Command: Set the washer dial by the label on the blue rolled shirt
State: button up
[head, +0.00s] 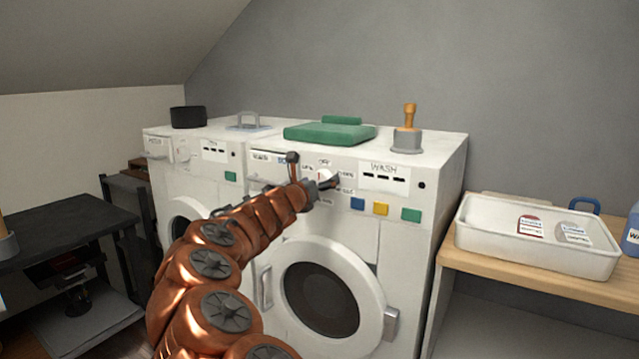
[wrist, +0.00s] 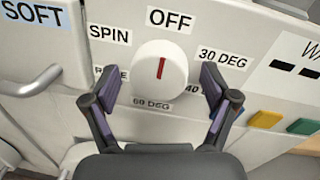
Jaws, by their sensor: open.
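The washer dial (wrist: 161,78) is a white round knob with a red line pointing up towards the OFF label (wrist: 170,20). SPIN, 30 DEG, 40 and 60 DEG labels also ring it; a partly covered label sits at lower left. My gripper (wrist: 158,90) is open, one finger on each side of the dial, with gaps between fingers and knob. In the head view my gripper (head: 320,187) is at the panel of the right-hand washer (head: 405,250) and partly hides the dial (head: 324,174). I cannot make out a blue rolled shirt in either view.
A bar handle (wrist: 30,82) juts out left of the dial. Blue, yellow and green squares (head: 411,215) are on the panel. A white basin (head: 535,250) with two labelled items stands on the wooden shelf at right, near a blue bottle (head: 632,225).

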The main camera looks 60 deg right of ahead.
jog(key=shift+c, duration=0.5)
jog(key=c, duration=1.1)
